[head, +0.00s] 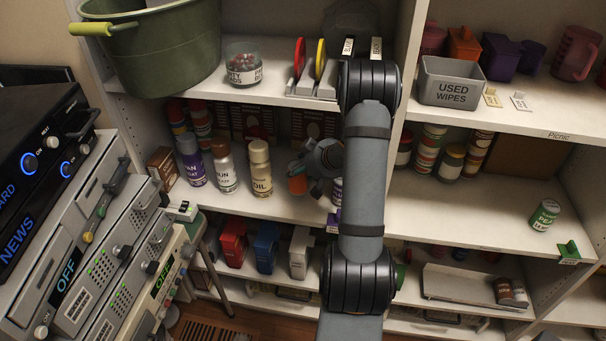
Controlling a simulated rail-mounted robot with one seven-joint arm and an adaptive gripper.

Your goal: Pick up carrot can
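I cannot make out any can with a readable carrot label. A green can (545,214) whose label starts with "PEA" stands upright on the right middle shelf. Two small brownish cans, a left one (503,290) and a right one (520,294), stand on the lower right shelf, their labels too small to read. My gripper (312,166) is in the left middle shelf bay, partly hidden behind my grey arm. A small orange item (298,183) shows just below it; I cannot tell whether they touch. The fingers are too small and covered to read.
Spray cans (225,165) and an oil can (260,168) stand left of my gripper. A green bucket (165,45) and a jar (243,63) sit above. Jars (450,162) stand to the right. A grey "USED WIPES" bin (452,85) is on the upper right shelf. The right middle shelf's front is mostly clear.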

